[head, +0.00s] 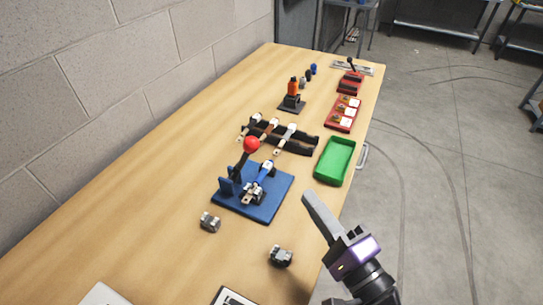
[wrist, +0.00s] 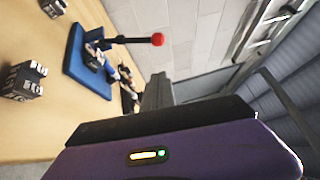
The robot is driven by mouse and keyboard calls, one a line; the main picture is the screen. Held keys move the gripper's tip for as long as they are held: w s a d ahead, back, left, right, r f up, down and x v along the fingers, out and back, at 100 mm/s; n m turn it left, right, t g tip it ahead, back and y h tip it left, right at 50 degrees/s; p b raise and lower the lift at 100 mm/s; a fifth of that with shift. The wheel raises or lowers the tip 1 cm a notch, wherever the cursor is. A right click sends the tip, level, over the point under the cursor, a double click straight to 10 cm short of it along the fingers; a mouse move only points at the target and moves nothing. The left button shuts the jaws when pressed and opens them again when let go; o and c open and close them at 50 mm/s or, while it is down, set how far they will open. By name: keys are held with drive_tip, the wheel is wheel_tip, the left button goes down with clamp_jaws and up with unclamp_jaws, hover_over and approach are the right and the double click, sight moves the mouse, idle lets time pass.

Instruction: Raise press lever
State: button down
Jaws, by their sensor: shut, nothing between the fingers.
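The press has a blue base plate (head: 272,205) and stands on the wooden table. Its dark lever rises from the back left of the base and ends in a red ball knob (head: 251,144). In the head view the lever stands up, leaning a little right. The wrist view also shows the red knob (wrist: 157,39) and the blue base (wrist: 75,62). My gripper (head: 308,196) is shut and empty. In the head view it shows to the right of the press, near the table's right edge, apart from the lever.
Two small grey metal blocks, one nearer the left (head: 210,222) and one nearer the right (head: 281,256), lie in front of the press. A green tray (head: 318,176) stands behind right. A rack with several tools (head: 300,141) lies behind the press. A block wall borders the left.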

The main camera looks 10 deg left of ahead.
drive_tip(key=s+a+p+x, duration=0.1)
drive_tip(key=p+x, duration=0.4)
drive_tip(key=x, duration=0.8)
drive_tip(key=shift+s+a+r+m, duration=0.2)
drive_tip(key=shift+a+m, duration=0.1)
drive_tip(key=shift+a, duration=0.15)
